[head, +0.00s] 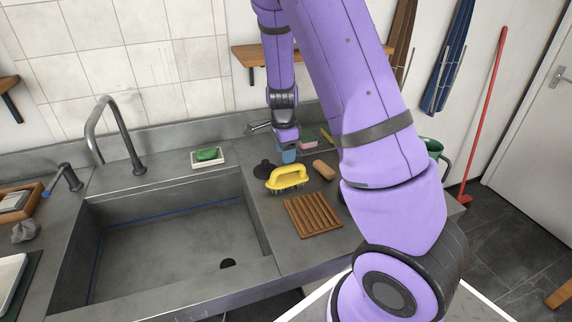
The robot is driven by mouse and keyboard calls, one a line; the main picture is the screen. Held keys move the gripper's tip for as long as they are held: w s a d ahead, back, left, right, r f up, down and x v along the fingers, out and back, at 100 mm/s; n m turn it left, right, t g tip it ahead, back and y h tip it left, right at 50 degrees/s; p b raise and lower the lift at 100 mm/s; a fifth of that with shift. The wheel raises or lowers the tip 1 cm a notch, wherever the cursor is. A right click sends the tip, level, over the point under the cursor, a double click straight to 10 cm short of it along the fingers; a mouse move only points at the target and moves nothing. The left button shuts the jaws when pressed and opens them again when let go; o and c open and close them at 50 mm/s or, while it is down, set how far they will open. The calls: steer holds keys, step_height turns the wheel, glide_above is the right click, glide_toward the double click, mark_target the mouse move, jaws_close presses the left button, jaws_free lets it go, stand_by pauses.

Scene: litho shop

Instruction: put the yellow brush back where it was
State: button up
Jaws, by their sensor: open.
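The yellow brush (288,177) sits on the grey counter to the right of the sink, handle up and bristles down. It lies just behind a brown slatted wooden rack (313,216). My gripper (286,154) points down behind the brush, close to it in the picture. The gripper is open. A blue patch shows at its tips, and I cannot tell whether it is a separate thing. I see no contact between gripper and brush, but the gap is hard to judge.
A black round plug (264,168) and a tan block (324,170) flank the brush. Pink-green sponge (308,141) is behind. Left are the sink (170,250), a tall tap (117,135) and green soap on a dish (208,160). My arm hides the counter's right part.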

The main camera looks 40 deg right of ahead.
steer(key=s+a+r+n+t+y, duration=0.1)
steer(key=s+a+r+n, duration=0.2)
steer(key=r, duration=0.4)
steer(key=s+a+r+n+t, duration=0.1)
steer(key=s+a+r+n, duration=0.1)
steer(key=s+r+n, duration=0.3)
steer(key=s+a+r+n+y, duration=0.1)
steer(key=a+r+n, duration=0.15)
steer(key=r, duration=0.55)
steer(key=s+a+r+n+t, duration=0.1)
steer(key=s+r+n, duration=0.2)
steer(key=s, duration=0.3)
steer(key=s+a+r+n+t+h, duration=0.1)
steer(key=s+a+r+n, duration=0.1)
steer(key=s+r+n, duration=0.1)
steer(key=s+a+r+n+t, duration=0.1)
steer(key=s+n, duration=0.3)
steer(key=s, duration=0.4)
steer(key=shift+s+a+r+n, duration=0.35)
steer(key=shift+a+r, duration=0.25)
steer(key=shift+r, duration=0.3)
